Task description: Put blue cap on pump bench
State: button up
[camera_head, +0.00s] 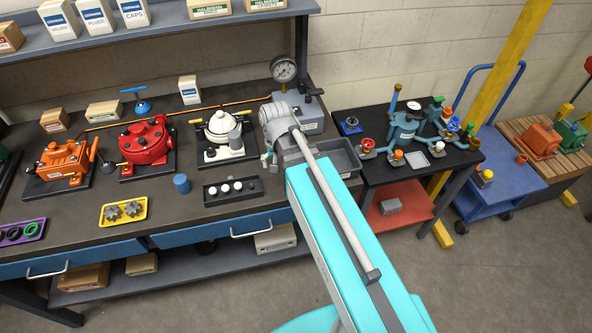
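A small blue cylinder (181,183) stands on the dark top of the long workbench (75,215), in front of the red pump (147,143). A smaller blue piece on a dark base (350,126) sits at the back left of the black table (385,176) to the right. I cannot tell which of these is the blue cap. My gripper (268,159) is above the workbench, right of the cream pump (221,134) and apart from both blue things. Its fingers are small and partly hidden by my arm, so I cannot tell their opening.
A black tray with white balls (208,195), a yellow tray with gears (106,215) and a grey bin (345,154) stand near. A teal manifold with coloured fittings (403,132) fills much of the black table. A blue cart (513,178) stands farther right.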

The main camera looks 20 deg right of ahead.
jog(key=s+d+n, duration=0.1)
jog(key=d, duration=0.1)
jog(key=s+d+n, duration=0.2)
jog(key=shift+s, duration=0.3)
